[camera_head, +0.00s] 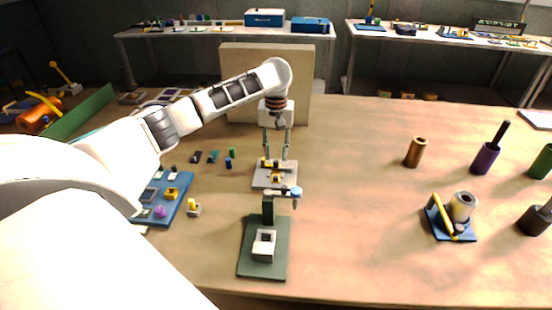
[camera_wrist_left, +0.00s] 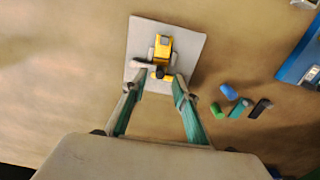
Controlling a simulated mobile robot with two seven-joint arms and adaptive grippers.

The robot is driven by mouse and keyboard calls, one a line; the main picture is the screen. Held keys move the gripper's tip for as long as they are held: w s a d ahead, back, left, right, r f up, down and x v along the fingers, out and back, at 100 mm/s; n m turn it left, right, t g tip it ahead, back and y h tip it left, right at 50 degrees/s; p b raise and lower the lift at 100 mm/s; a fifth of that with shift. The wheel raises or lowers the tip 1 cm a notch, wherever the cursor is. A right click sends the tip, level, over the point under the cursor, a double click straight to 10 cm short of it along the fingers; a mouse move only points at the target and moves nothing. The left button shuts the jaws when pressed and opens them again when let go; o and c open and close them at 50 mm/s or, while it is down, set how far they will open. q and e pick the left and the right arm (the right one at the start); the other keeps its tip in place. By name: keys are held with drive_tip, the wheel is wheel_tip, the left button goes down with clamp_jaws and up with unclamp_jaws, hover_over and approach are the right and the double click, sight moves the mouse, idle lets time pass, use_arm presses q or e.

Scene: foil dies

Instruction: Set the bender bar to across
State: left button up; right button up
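The bender is a light grey plate (camera_head: 261,180) with yellow and dark fittings. In the left wrist view its plate (camera_wrist_left: 190,48) carries a yellow piece (camera_wrist_left: 163,47) with a dark round end. A short pale bar (camera_wrist_left: 143,64) sticks out to the left of the yellow piece. I cannot tell for sure which part is the bender bar. My left gripper (camera_head: 277,154) points down over the plate; in the left wrist view its fingertips (camera_wrist_left: 155,86) stand apart on either side of the yellow piece's near end. My right gripper is in neither view.
A green press stand (camera_head: 249,262) with a white block is just in front of the bender. Small coloured pegs (camera_head: 228,162) and a blue tray (camera_head: 178,205) lie to the left. A beige panel (camera_head: 235,92) stands behind. The table to the right is clear up to a brown cylinder (camera_head: 415,152).

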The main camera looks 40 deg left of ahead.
sight(276, 161)
use_arm(q)
wheel_tip(276, 161, up, 9)
idle(0.3)
idle(0.5)
